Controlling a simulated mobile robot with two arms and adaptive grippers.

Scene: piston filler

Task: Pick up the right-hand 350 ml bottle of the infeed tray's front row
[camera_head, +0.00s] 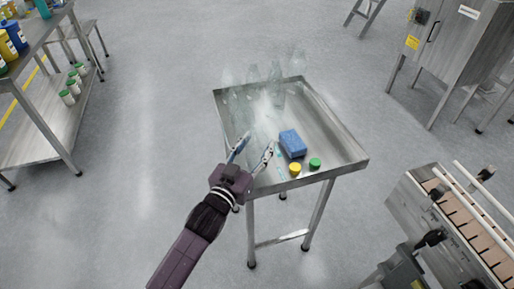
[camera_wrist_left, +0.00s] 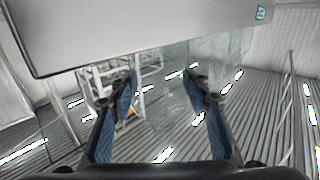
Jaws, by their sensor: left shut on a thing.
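Several clear bottles (camera_head: 275,88) stand at the back left of the steel tray table (camera_head: 345,164); being transparent, their outlines and rows are hard to separate. My left gripper (camera_head: 254,148) is at the tray's front left, its fingers parted around a clear bottle that barely shows against the tray. In the left wrist view the blue-padded fingers (camera_wrist_left: 159,82) stand either side of a see-through shape, faintly visible between them. I cannot tell whether the bottle's base touches the tray. My right gripper is not in view.
A blue sponge (camera_head: 292,143), a yellow cap (camera_head: 295,168) and a green cap (camera_head: 315,163) lie right of my left gripper. A conveyor (camera_head: 462,215) stands at the lower right, a steel cabinet (camera_head: 455,60) at the upper right, a shelf (camera_head: 45,125) at the left. Floor between is clear.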

